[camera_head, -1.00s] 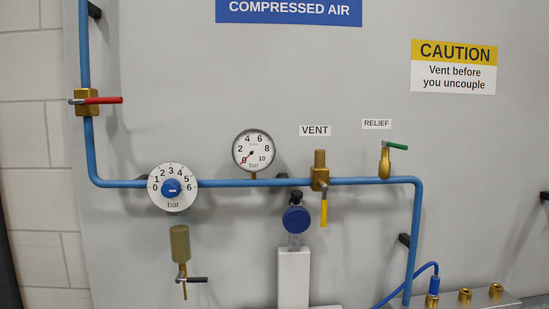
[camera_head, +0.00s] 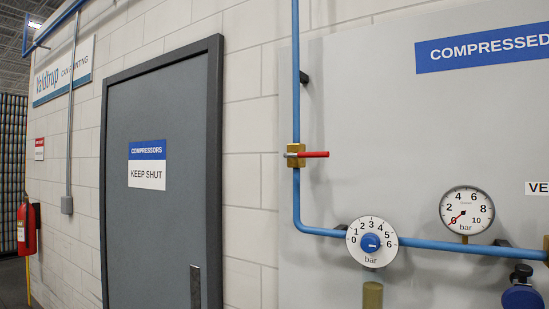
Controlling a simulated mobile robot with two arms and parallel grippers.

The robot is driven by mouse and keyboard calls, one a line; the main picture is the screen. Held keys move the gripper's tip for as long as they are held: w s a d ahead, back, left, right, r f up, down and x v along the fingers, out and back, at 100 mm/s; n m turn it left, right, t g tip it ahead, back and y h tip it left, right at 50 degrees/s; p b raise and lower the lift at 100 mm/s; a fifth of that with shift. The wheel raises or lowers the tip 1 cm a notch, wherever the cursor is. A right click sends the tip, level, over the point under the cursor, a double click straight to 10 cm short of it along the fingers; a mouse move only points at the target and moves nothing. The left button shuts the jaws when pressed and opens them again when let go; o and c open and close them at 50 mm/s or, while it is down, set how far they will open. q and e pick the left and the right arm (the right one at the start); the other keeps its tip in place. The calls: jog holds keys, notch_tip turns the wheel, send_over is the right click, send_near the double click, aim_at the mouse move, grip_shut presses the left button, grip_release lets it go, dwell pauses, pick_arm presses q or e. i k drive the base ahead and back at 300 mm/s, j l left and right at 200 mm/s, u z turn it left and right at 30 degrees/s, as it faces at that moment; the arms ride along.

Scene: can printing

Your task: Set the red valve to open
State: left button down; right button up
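The red valve's lever (camera_head: 315,154) lies horizontal, pointing right, across the vertical blue pipe (camera_head: 296,80). Its brass body (camera_head: 296,160) sits on the pipe near the left edge of the grey panel. The round pressure gauge (camera_head: 467,210) has its red needle at about 0 bar. Neither of my grippers is in view, and nothing touches the valve.
A white dial with a blue knob (camera_head: 370,242) sits on the pipe below the valve. A grey door (camera_head: 160,230) marked "COMPRESSORS KEEP SHUT" is shut, left of the panel. A red fire extinguisher (camera_head: 27,228) hangs at far left. The wall around the valve is clear.

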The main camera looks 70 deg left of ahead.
aim_at(317, 153)
jog(key=u, duration=2.05)
